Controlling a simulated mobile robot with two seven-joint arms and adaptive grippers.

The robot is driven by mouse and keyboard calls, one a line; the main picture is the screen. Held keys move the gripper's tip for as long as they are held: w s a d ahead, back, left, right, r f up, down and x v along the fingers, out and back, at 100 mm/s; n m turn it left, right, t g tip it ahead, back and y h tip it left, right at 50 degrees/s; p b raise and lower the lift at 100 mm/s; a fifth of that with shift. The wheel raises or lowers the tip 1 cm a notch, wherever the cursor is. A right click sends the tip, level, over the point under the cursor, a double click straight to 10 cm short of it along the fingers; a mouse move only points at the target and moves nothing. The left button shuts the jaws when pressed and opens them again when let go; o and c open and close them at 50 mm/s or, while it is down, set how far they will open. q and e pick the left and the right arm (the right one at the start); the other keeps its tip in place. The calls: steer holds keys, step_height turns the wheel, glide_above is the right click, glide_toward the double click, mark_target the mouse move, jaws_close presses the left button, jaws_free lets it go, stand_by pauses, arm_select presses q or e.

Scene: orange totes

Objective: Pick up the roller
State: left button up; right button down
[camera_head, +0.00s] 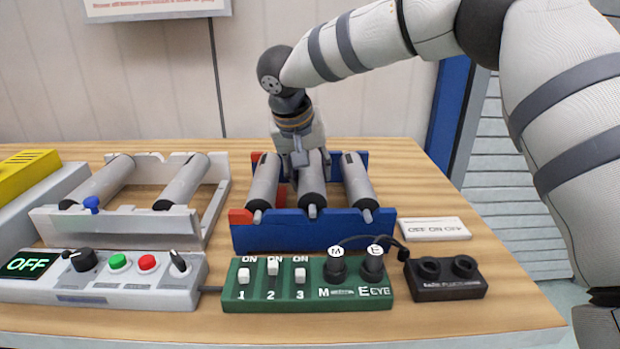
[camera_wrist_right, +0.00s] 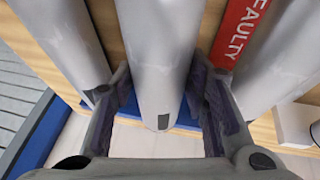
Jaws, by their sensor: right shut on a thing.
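Three grey rollers stand side by side in a blue rack with a red left part (camera_head: 300,235). My right gripper (camera_head: 301,160) reaches down from behind, over the middle roller (camera_head: 312,188). In the right wrist view the two fingers (camera_wrist_right: 162,105) lie on either side of this middle roller (camera_wrist_right: 155,50), shut on it. It appears still in the rack, between the left roller (camera_head: 263,185) and the right roller (camera_head: 356,183). My left gripper is out of view.
A white rack (camera_head: 120,222) with two rollers stands left. In front are a grey OFF panel (camera_head: 120,293), a green switch box (camera_head: 300,290) and a black socket box (camera_head: 446,287). A red FAULTY label (camera_wrist_right: 240,32) lies close beside one finger. The table's right front is bare.

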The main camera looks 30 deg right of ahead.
steer(key=s+a+r, duration=0.6)
steer(key=a+r, duration=0.6)
steer(key=shift+a, duration=0.35)
steer(key=shift+s, duration=0.1)
